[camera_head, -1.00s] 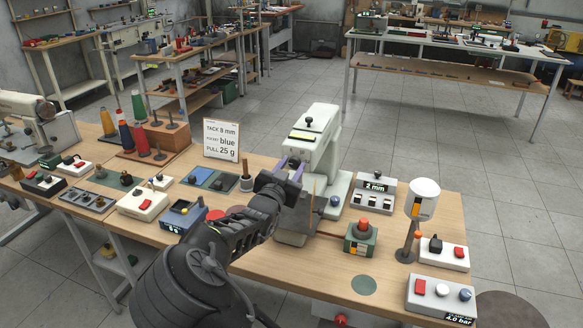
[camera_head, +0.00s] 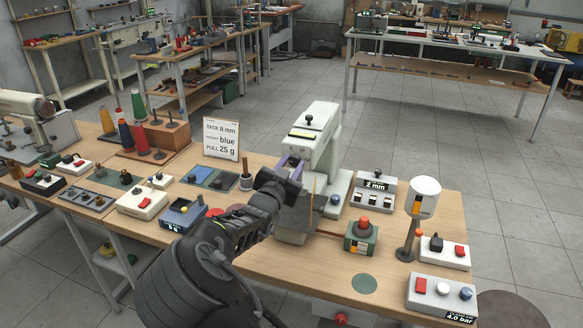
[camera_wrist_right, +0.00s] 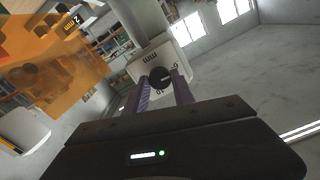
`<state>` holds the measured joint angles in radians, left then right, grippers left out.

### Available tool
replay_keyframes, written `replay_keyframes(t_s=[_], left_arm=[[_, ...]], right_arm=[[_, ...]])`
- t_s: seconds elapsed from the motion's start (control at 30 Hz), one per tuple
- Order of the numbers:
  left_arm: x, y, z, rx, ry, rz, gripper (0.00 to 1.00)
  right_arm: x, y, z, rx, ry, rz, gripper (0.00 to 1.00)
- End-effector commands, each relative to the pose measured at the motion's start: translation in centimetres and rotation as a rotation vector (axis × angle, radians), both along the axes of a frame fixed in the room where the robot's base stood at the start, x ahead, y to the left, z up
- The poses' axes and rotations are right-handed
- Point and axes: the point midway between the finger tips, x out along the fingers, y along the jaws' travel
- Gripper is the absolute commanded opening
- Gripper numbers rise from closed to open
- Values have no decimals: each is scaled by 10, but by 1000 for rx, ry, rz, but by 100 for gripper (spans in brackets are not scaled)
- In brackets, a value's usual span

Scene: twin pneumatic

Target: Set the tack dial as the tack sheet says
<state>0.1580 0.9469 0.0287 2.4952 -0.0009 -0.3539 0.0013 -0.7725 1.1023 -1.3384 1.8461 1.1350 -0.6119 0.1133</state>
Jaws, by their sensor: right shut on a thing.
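The tack sheet (camera_head: 221,139) stands on the bench and reads "TACK", what looks like 8 mm, "blue" and "PULL 25 g". In the head view my right gripper (camera_head: 291,168) is at the left side of the white machine (camera_head: 322,125), and the knob is hidden there. My left gripper is not in view.
A grey box with a mm display (camera_head: 376,186) stands right of the machine; its digit is hard to read. A green box with a red button (camera_head: 361,232), a white lamp post (camera_head: 422,195) and a pressure box (camera_head: 440,296) are to the right. Thread spools (camera_head: 139,105) stand at left.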

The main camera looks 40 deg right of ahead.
Motion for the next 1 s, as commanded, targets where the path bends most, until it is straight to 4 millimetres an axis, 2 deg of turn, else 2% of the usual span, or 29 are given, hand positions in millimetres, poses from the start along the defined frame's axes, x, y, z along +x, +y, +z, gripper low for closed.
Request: replay_keyframes(t_s=[0.27, 1.0], left_arm=[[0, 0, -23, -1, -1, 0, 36], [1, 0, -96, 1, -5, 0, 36]], right_arm=[[0, -1, -4, 102, -147, -1, 0], [-1, -1, -4, 472, -685, -1, 0]])
